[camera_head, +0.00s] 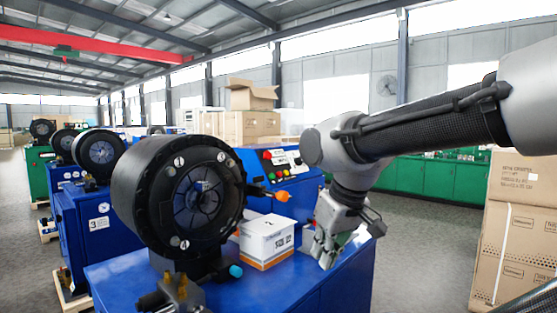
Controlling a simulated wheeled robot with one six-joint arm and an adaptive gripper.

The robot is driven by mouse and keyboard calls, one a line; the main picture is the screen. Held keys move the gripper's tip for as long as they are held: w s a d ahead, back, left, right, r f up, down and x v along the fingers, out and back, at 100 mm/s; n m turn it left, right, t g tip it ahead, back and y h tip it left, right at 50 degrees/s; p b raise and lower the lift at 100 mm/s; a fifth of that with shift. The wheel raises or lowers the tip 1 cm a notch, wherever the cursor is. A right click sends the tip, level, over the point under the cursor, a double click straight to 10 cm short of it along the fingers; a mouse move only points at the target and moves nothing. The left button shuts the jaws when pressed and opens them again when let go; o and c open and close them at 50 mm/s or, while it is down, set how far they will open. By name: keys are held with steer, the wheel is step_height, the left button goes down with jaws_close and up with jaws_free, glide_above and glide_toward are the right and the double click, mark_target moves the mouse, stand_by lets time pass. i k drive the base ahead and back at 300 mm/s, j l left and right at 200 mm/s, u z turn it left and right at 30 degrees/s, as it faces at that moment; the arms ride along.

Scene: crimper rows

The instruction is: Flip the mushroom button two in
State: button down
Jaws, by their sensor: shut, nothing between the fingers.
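The blue control panel (284,170) stands behind the large black crimper head, with a red round button (267,155) at its upper left, small coloured buttons and a white label. An orange rounded knob (282,196) stands out in front of the panel on a dark stem. I cannot tell for sure which of these is the mushroom button meant. My gripper (325,258) points down at the right, to the right of and below the panel. It is shut and empty, apart from the panel's buttons.
The black crimper head (180,190) fills the left middle on a blue bench (125,280). A white and orange box (266,242) sits on the bench just left of my gripper. Several more crimpers recede at left; stacked cartons (520,230) stand at right. Grey floor is open between.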

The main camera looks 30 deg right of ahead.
mark_target(267, 155)
steer(key=i+l, duration=0.1)
steer(key=l, duration=0.35)
steer(key=i+l, duration=0.1)
steer(key=l, duration=0.3)
steer(key=i+l, duration=0.1)
steer(key=l, duration=0.8)
steer(key=i, duration=0.05)
